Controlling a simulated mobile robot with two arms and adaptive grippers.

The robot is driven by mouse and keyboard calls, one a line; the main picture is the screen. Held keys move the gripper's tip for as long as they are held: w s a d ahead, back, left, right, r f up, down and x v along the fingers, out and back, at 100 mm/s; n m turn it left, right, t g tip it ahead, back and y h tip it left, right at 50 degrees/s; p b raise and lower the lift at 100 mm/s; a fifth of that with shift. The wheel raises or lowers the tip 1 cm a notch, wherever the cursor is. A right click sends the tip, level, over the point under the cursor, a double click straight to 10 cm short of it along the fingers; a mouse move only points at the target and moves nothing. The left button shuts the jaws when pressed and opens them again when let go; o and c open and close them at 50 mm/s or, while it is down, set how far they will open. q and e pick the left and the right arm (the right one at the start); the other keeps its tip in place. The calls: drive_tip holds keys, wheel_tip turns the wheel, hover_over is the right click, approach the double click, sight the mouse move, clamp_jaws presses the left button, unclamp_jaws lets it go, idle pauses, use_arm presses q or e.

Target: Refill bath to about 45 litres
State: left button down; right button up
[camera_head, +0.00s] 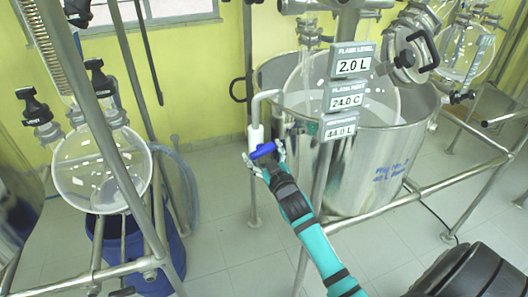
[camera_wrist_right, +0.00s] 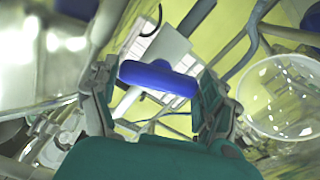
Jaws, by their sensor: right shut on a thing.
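The steel bath (camera_head: 372,150) stands at the centre right with a round glass flask (camera_head: 310,85) inside it. The lowest of three displays in front of it (camera_head: 339,131) reads 44.0 L. A bent pipe with a white lower section (camera_head: 256,135) reaches over the bath's left rim. My right gripper (camera_head: 265,158) is shut on the blue valve handle (camera_head: 264,150) on that pipe. In the right wrist view the blue handle (camera_wrist_right: 158,79) lies between the fingers of the gripper (camera_wrist_right: 155,95). My left gripper is not in view.
The other displays read 2.0 L (camera_head: 353,66) and 24.0 C (camera_head: 346,97). A glass flask (camera_head: 100,170) hangs in a steel frame at left, above a blue drum (camera_head: 130,250). Steel rails (camera_head: 440,192) surround the bath. Tiled floor (camera_head: 225,235) is clear left of my arm.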

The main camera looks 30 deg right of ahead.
drive_tip(key=shift+n, duration=0.8)
drive_tip(key=o, duration=1.1)
drive_tip(key=v, duration=1.2)
